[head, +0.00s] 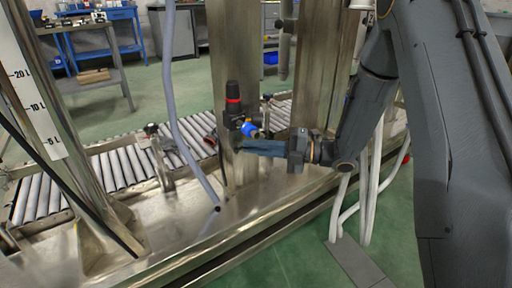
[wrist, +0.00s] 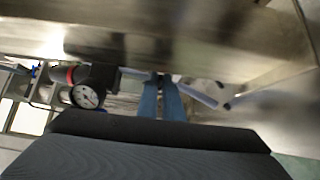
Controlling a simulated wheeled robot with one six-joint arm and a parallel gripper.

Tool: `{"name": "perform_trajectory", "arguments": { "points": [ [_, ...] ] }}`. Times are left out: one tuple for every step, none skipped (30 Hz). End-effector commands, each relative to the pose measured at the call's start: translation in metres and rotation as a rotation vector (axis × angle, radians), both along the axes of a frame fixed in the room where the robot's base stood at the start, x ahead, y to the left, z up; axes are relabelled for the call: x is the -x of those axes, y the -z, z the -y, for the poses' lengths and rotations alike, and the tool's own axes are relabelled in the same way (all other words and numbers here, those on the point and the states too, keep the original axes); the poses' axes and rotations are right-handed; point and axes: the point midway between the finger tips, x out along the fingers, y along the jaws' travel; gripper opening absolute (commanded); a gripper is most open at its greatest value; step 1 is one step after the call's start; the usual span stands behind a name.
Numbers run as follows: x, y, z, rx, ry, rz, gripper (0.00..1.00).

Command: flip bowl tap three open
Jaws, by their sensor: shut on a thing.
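My gripper (head: 240,146) reaches left from my arm to the steel column, with its blue fingers close together. In the wrist view my gripper (wrist: 162,80) has its fingertips closed on a small dark part (wrist: 163,76), which looks like a tap handle. The fingers hide most of this part. I cannot read a number on it or tell whether the tap is open. A black regulator with a red ring (head: 233,99) stands above the fingertips, and a blue-ended fitting (head: 249,129) sits just above the fingers.
A round gauge (wrist: 86,96) is left of the fingers in the wrist view. A grey hose (head: 172,95) hangs left of the column (head: 240,180). A roller conveyor (head: 110,170) runs behind.

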Motion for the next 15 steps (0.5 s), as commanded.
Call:
{"name": "perform_trajectory", "arguments": {
  "points": [
    [-0.0003,0.0003,0.0005,0.001,0.002,0.000,0.00],
    [-0.0004,0.0003,0.0006,0.001,0.002,0.000,0.00],
    [-0.0004,0.0003,0.0007,0.001,0.002,0.000,0.11],
    [-0.0004,0.0003,0.0007,0.001,0.002,0.000,0.14],
    [-0.0004,0.0003,0.0007,0.001,0.002,0.000,0.14],
    [-0.0003,0.0002,0.0006,0.001,0.002,0.000,0.14],
    [-0.0003,0.0003,0.0006,0.001,0.002,0.000,0.14],
    [-0.0002,0.0002,0.0003,0.001,0.002,0.000,0.14],
    [-0.0002,0.0002,0.0002,0.000,0.002,0.000,0.14],
    [-0.0001,0.0002,0.0001,0.000,0.002,0.000,0.14],
    [-0.0001,0.0002,0.0001,0.000,0.002,0.000,0.14],
    [0.0000,0.0001,0.0006,0.000,0.002,0.000,0.14],
    [0.0001,0.0000,0.0016,0.000,0.002,0.000,0.14],
    [0.0002,-0.0002,0.0032,0.000,0.003,0.000,0.14],
    [0.0004,-0.0005,0.0064,0.001,0.004,0.000,0.14]
  ]
}}
